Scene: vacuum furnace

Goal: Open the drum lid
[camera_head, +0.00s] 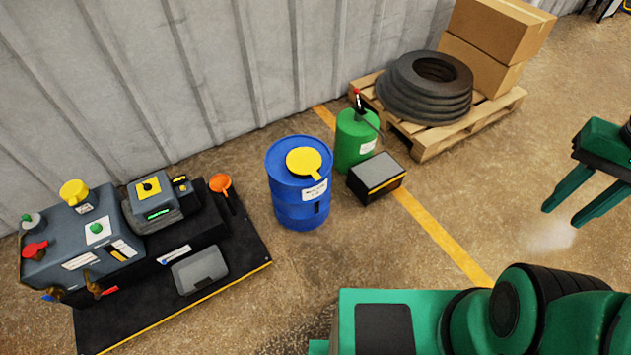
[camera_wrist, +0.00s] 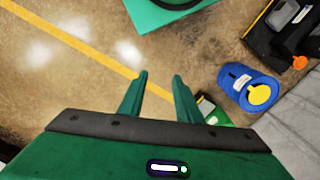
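A blue drum (camera_head: 300,195) stands upright on the floor near the wall, with a round yellow lid (camera_head: 303,161) lying flat on its top. The lid has a short tab at its front right and looks shut. In the wrist view the blue drum (camera_wrist: 242,86) and its yellow lid (camera_wrist: 259,95) show at the right. My gripper (camera_head: 567,215) is at the right edge of the head view, well apart from the drum. Its two green fingers are spread with nothing between them; they also show in the wrist view (camera_wrist: 160,78).
A green canister (camera_head: 355,142) and a low black box (camera_head: 377,178) stand just right of the drum. A machine on a black base (camera_head: 255,250) is at left. Open floor lies in front.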

